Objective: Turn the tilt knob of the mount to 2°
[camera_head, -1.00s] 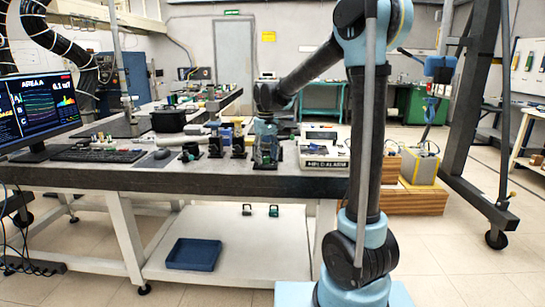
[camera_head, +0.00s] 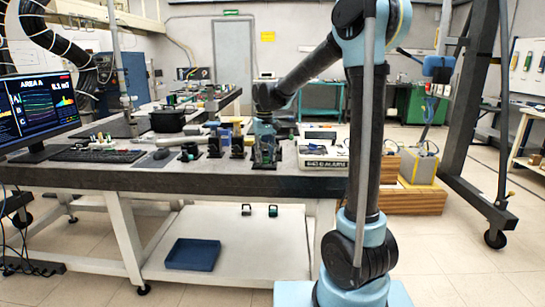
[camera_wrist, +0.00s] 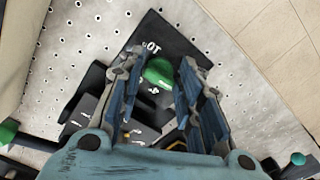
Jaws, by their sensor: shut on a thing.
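The mount (camera_head: 265,155) is a dark device on the perforated bench top, under the end of my arm in the head view. In the wrist view its black base plate (camera_wrist: 180,38) carries white markings, partly hidden by my fingers. A green knob (camera_wrist: 158,72) shows between my fingertips, above the plate. My gripper (camera_wrist: 160,68) points down at the mount, its two blue fingers on either side of this knob and shut on it. The angle scale cannot be read.
Other small dark mounts (camera_head: 215,147) stand left of it. A white instrument box (camera_head: 322,154) stands close on its right. More green knobs show at the wrist view's left edge (camera_wrist: 8,132) and lower right (camera_wrist: 298,158). A monitor (camera_head: 38,108) stands at the left.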

